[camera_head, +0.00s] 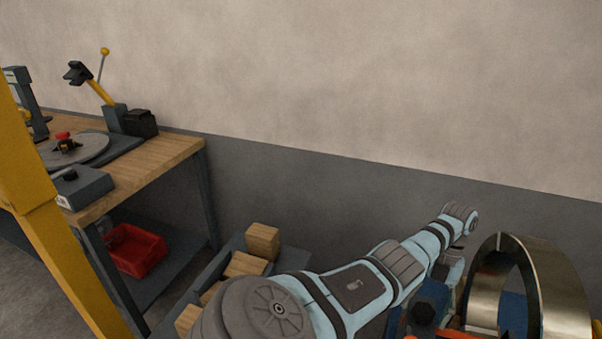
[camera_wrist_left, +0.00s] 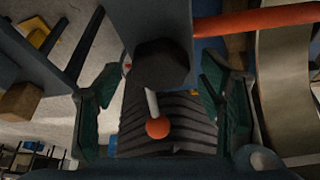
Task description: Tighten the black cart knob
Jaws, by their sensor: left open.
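The black knob (camera_wrist_left: 160,64) is a dark faceted knob in the upper middle of the left wrist view. A dark faceted shape low in the head view looks like the same knob (camera_head: 424,312). My left gripper (camera_wrist_left: 160,78) is open, with one green-padded finger on each side of the knob and visible gaps to it. In the head view my left gripper (camera_head: 449,275) hangs below the wrist and is partly hidden. A pale rod with an orange ball (camera_wrist_left: 157,127) shows below the knob. My right gripper is out of view.
A large shiny metal coil (camera_head: 500,285) stands close to the right of my left gripper. An orange-red bar (camera_wrist_left: 260,20) crosses near the knob. Wooden blocks (camera_head: 262,240) lie left of my arm. A workbench (camera_head: 165,160) with a red bin (camera_head: 137,252) below stands farther left.

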